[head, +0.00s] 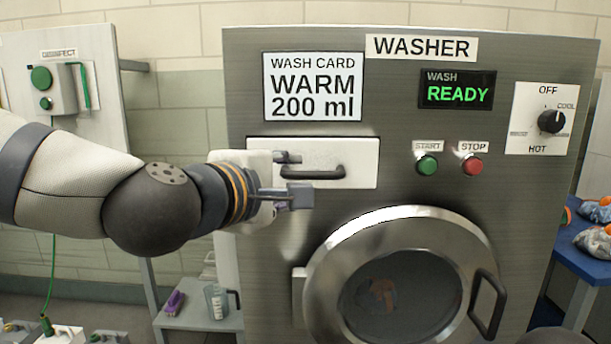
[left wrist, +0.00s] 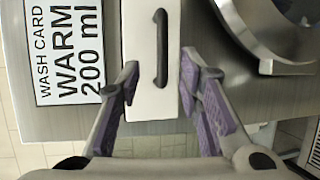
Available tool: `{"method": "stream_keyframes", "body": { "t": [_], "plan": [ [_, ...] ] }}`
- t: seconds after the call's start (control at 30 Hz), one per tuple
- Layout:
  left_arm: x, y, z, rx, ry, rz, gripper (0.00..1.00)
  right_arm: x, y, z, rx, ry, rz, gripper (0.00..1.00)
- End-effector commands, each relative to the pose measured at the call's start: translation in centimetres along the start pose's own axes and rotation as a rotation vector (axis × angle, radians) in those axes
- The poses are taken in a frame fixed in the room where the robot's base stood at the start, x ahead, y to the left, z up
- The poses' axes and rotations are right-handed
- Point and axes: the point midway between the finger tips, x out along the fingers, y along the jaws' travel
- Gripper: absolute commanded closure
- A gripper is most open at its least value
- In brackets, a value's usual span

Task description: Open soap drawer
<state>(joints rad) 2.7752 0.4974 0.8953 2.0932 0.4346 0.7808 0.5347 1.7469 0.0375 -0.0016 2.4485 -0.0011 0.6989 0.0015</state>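The soap drawer (head: 355,150) is a white panel in the washer's upper left front, below the wash card. It appears flush with the washer front. Its dark bar handle (head: 330,173) runs sideways in the head view and upright in the left wrist view (left wrist: 161,47). My left gripper (head: 292,176) is open at the handle's left end. In the left wrist view its purple-padded fingers (left wrist: 160,70) are spread on either side of the handle's line, with clear gaps to it. Contact is not visible.
The washer (head: 400,120) has a closed round door (head: 326,270) below the drawer, with fabric inside. Start (head: 427,165) and stop (head: 472,165) buttons and a temperature dial (head: 551,121) are to the right. A jug (head: 216,300) stands on a low shelf at left.

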Motion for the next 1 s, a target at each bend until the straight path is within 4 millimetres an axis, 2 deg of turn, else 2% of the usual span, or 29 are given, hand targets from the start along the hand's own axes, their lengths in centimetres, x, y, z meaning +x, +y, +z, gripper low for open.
{"method": "stream_keyframes", "body": {
  "t": [0.03, 0.2, 0.4, 0.7, 0.73, 0.87, 1.0],
  "plan": [
    [1.6, -0.6, -0.1, -0.002, 0.002, -0.007, 0.67, 0.5, 0.0, 0.2, 0.000, -0.012, 0.000, 0.60],
    [5.8, -0.6, -0.1, -0.001, 0.002, -0.006, 0.67, 1.0, 0.0, 0.4, -0.001, -0.024, 0.001, 0.60],
    [8.6, -0.3, 0.0, 0.001, 0.001, -0.003, 0.67, 1.2, 0.0, 0.5, -0.001, -0.028, 0.001, 0.60],
    [9.0, -0.2, 0.0, 0.002, 0.000, -0.003, 0.67, 1.2, 0.0, 0.5, -0.001, -0.028, 0.001, 0.60],
    [9.0, -0.2, 0.0, 0.002, 0.000, -0.003, 0.71, 1.2, 0.0, 0.5, -0.001, -0.028, 0.001, 0.60],
    [9.0, -0.2, 0.0, 0.002, 0.000, -0.003, 1.00, 1.2, 0.0, 0.5, -0.001, -0.028, 0.001, 0.60],
    [9.0, -0.2, 0.0, 0.001, 0.000, -0.003, 1.00, 1.2, 0.0, 0.5, -0.002, -0.028, 0.001, 0.60]
  ]
}}
